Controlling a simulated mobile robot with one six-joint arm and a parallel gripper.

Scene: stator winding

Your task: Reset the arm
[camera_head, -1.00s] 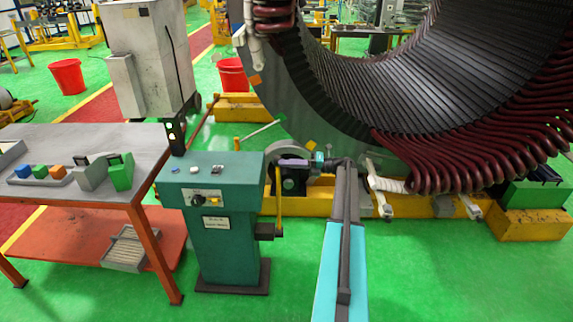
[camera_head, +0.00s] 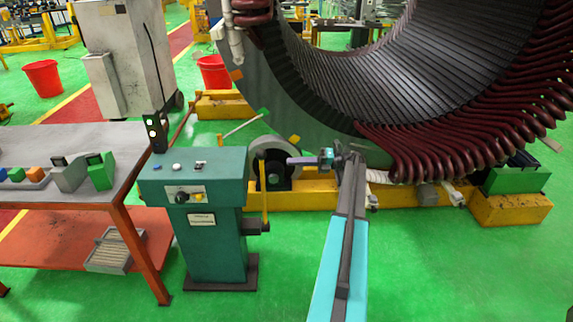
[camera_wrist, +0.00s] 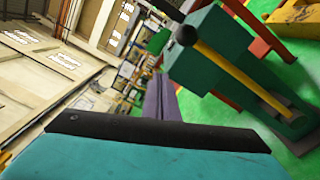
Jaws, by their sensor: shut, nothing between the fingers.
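My gripper (camera_head: 297,161) is purple and sits at the end of my arm, pointing left in the head view. It is just right of the grey roller wheel in the picture, in front of the stator's lower edge. In the wrist view its fingers (camera_wrist: 160,97) are together and empty, pointing away from the camera. My turquoise arm rises from the bottom of the head view, bends at the top and ends in the wrist. The large stator (camera_head: 300,112) with dark red coil ends (camera_head: 470,150) fills the upper right.
A green control console (camera_head: 208,225) stands left of my arm, with a yellow lever (camera_head: 264,195). A grey-topped table (camera_head: 70,180) with small coloured blocks is further left. The stator rests on a yellow base (camera_head: 315,193). Green floor (camera_head: 440,260) is open at lower right.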

